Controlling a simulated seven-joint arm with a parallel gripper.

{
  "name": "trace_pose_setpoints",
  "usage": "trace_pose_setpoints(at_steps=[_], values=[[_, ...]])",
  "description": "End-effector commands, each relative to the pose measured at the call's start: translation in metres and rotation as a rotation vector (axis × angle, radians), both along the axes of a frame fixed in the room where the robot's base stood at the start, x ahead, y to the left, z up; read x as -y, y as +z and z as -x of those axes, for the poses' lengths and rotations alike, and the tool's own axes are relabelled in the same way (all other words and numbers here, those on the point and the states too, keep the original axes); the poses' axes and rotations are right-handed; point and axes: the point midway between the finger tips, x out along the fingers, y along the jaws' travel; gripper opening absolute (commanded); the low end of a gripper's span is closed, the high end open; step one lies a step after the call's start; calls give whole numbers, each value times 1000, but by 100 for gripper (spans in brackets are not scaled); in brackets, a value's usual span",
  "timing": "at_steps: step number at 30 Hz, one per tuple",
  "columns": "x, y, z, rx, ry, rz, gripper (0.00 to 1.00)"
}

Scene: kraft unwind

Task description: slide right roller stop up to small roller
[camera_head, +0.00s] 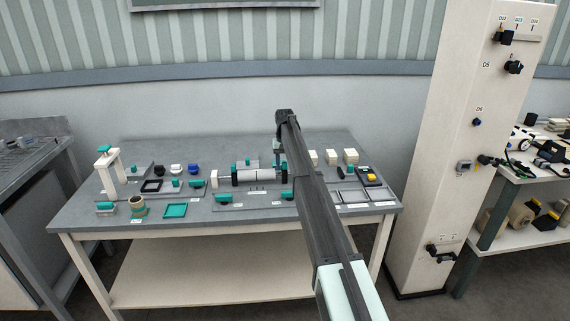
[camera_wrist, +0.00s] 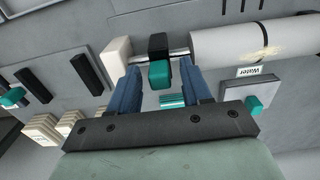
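The right roller stop is a black collar (camera_wrist: 158,45) with a teal tab (camera_wrist: 160,74), seen on a thin metal rod in the wrist view. The small roller is the white cylinder (camera_wrist: 250,40) on the same rod; a short bare stretch of rod shows between it and the stop. In the head view the roller (camera_head: 256,175) lies mid-table. My gripper (camera_wrist: 159,70) is open, with its blue fingers either side of the teal tab and a gap at each side. In the head view my gripper (camera_head: 280,155) is at the roller's right end, partly hidden by my arm.
A white block (camera_wrist: 117,58) supports the rod on the stop's other side. A black collar (camera_head: 235,179) sits at the roller's left end. Pale blocks (camera_head: 331,157) and a teal frame (camera_head: 175,210) lie on the grey table (camera_head: 310,143). A white column (camera_head: 440,150) stands to the right.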

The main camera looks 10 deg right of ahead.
Motion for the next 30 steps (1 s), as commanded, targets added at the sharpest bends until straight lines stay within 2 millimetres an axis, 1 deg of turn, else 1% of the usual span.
trace_pose_setpoints(at_steps=[7,11,14,17,24,30], values=[[0,0,0,0,0,0,49],[0,7,0,1,0,0,49],[0,20,-1,2,0,0,49],[0,37,-1,2,0,0,49],[0,85,-1,2,0,0,49],[0,117,-1,2,0,0,49]])
